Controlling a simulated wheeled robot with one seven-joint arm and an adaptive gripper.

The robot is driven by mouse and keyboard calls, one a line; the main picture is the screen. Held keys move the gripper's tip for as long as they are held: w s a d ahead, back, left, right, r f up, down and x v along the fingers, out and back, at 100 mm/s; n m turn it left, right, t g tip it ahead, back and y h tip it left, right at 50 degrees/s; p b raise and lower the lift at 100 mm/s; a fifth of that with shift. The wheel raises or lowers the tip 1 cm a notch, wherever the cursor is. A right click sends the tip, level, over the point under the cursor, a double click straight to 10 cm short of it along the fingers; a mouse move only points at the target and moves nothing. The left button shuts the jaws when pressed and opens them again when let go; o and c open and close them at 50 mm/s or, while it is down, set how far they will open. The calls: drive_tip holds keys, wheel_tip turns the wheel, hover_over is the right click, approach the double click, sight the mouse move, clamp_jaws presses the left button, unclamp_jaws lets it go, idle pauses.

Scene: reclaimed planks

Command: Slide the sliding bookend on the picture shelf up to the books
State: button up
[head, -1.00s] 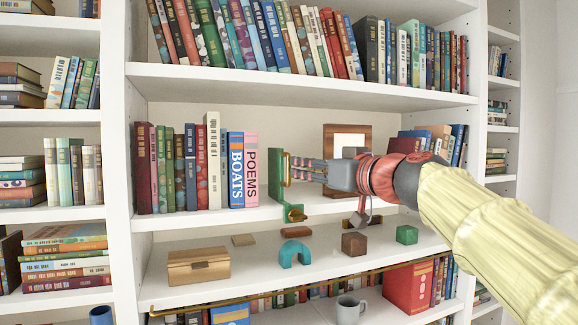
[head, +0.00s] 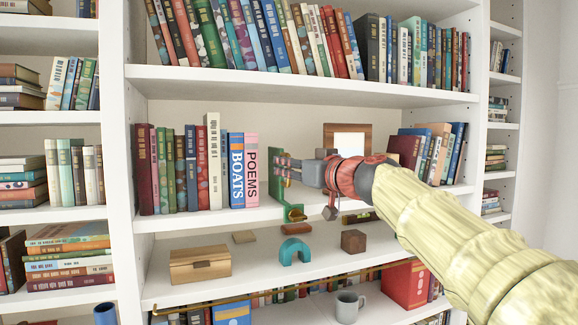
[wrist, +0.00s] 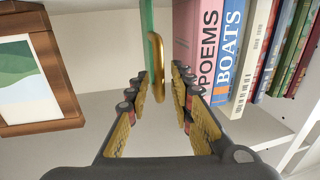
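The sliding bookend (head: 279,192) is a green upright plate with a brass piece at its foot. It stands on the middle shelf, a small gap to the right of the pink POEMS book (head: 251,170). My gripper (head: 283,165) reaches in from the right at the bookend. In the wrist view, the green plate (wrist: 147,17) shows edge-on with a brass handle (wrist: 157,62). My gripper's fingers (wrist: 161,72) are open, one on each side of the handle, with a gap showing beside it. I cannot tell whether they touch it. The POEMS book (wrist: 196,45) is beyond the right finger.
The row of books includes the blue BOATS book (head: 236,170). A wooden picture frame (head: 331,136) stands behind my gripper. More books (head: 440,150) lean at the right. The shelf below holds a wooden box (head: 200,265), a teal arch (head: 295,252) and a brown cube (head: 353,241).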

drive_tip(key=shift+c, duration=1.1)
clamp_jaws()
